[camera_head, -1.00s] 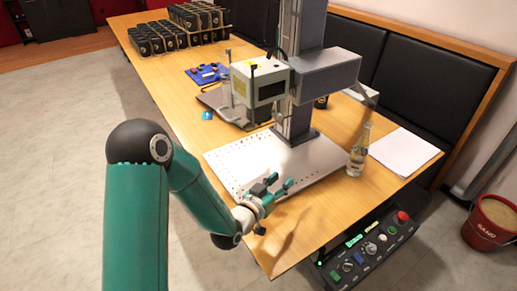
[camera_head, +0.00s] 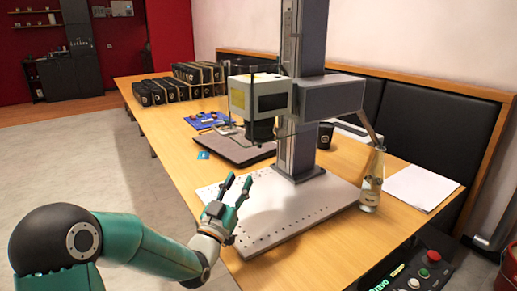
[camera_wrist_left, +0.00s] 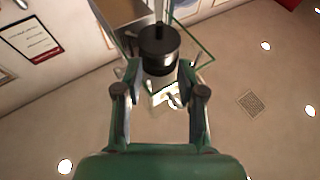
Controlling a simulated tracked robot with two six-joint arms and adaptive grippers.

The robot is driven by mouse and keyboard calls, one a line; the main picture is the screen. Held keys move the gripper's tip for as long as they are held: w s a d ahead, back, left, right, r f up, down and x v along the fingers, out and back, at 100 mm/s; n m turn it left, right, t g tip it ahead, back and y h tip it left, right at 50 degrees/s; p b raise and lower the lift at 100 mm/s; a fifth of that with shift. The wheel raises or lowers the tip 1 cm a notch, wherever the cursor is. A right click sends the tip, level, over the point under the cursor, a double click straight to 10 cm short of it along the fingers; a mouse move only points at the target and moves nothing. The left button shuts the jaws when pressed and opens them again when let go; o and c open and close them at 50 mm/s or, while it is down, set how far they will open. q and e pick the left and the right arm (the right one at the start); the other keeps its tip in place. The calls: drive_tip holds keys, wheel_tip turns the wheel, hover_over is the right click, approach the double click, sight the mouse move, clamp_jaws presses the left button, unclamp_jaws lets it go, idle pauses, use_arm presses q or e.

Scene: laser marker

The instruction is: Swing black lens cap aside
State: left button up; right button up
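The black lens cap appears to be the dark round piece under the white laser head (camera_head: 258,95). In the head view the dark cylinder (camera_head: 261,131) hangs below that head. In the left wrist view the dark round piece (camera_wrist_left: 158,50) shows from below, with a small tab, just beyond my fingertips. I cannot tell where the cap ends and the lens begins. My left gripper (camera_head: 237,186) is open and empty, fingers pointing up, below and left of the laser head. It also shows open in the left wrist view (camera_wrist_left: 158,78). My right gripper is out of view.
The perforated metal base plate (camera_head: 310,210) lies under the gripper, with the upright column (camera_head: 298,150) behind. A thin frame (camera_head: 282,140) hangs around the lens. A glass bottle (camera_head: 371,185) and white paper (camera_head: 418,187) stand right. A control box (camera_head: 415,272) is at front right.

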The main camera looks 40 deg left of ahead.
sight(259, 145)
use_arm(q)
drive_tip(key=p+x, duration=0.2)
drive_tip(key=x, duration=1.1)
drive_tip(key=shift+w, duration=0.2)
clamp_jaws()
